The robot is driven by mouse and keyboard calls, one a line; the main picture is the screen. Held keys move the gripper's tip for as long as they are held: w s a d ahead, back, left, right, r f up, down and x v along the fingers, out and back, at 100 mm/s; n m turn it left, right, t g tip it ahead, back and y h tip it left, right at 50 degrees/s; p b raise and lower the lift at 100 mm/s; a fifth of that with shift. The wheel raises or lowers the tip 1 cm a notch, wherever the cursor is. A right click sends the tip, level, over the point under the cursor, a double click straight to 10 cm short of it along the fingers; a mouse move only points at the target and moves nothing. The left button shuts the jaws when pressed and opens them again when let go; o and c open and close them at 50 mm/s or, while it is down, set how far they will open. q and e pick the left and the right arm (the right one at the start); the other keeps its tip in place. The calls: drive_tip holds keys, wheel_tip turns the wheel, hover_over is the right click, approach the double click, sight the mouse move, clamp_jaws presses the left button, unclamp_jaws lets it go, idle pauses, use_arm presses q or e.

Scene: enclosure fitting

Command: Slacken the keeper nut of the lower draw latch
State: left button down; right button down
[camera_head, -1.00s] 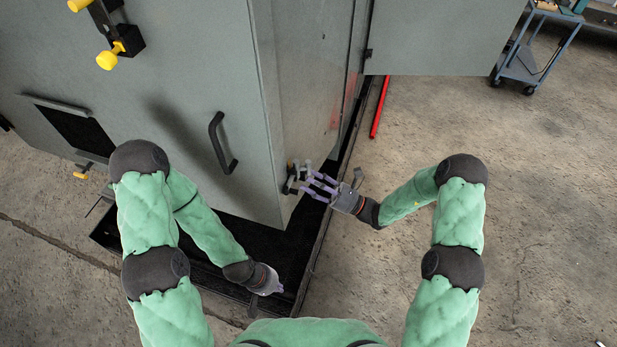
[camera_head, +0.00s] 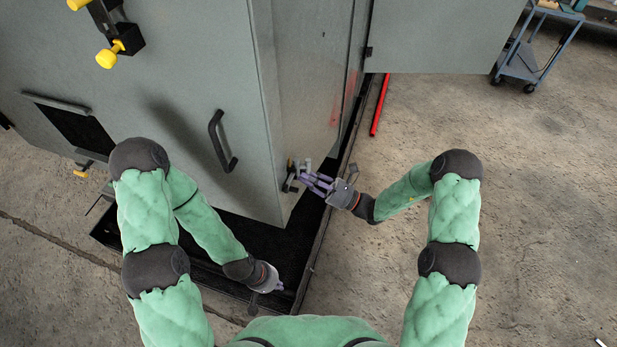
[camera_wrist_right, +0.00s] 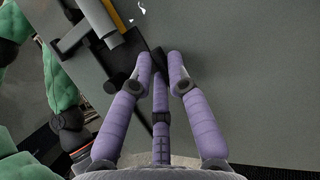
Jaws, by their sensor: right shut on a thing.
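The lower draw latch (camera_head: 290,175) is small and dark in the head view, low on the side face of the grey enclosure near its front corner. In the right wrist view its dark bracket and grey bar (camera_wrist_right: 103,22) show at upper left. My right gripper (camera_head: 314,180) is at the latch, its purple fingers drawn together. In the right wrist view its fingertips (camera_wrist_right: 160,68) are shut around a small dark piece, which looks like the keeper nut (camera_wrist_right: 158,58); the fingers partly hide it. My left gripper (camera_head: 272,282) hangs low, apart from the latch; its finger opening is unclear.
The grey enclosure (camera_head: 180,70) stands on a black base, with a black handle (camera_head: 220,142) and yellow knobs (camera_head: 107,58) on its front. An open door panel (camera_head: 440,35) juts right. A red bar (camera_head: 379,105) lies on the floor. A blue cart (camera_head: 530,55) stands far right.

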drive_tip(key=shift+w+d+n+g+h+b, duration=0.15)
drive_tip(key=shift+n+g+h+b, duration=0.95)
drive_tip(key=shift+n+b, duration=4.45)
drive_tip(key=shift+w+a+n+g+h+b, duration=0.1)
drive_tip(key=shift+n+g+h+b, duration=0.95)
drive_tip(key=shift+n+b, duration=4.5)
drive_tip(key=shift+w+d+n+g+h+b, duration=0.15)
drive_tip(key=shift+n+g+h+b, duration=0.95)
drive_tip(key=shift+n+b, duration=4.4)
drive_tip(key=shift+a+m+t+h+b, duration=0.1)
drive_tip(key=shift+m+t+h+b, duration=0.35)
drive_tip(key=shift+m+b, duration=0.25)
drive_tip(key=c, duration=1.1)
unclamp_jaws()
drive_tip(key=shift+w+r, duration=0.1)
drive_tip(key=shift+r, duration=0.1)
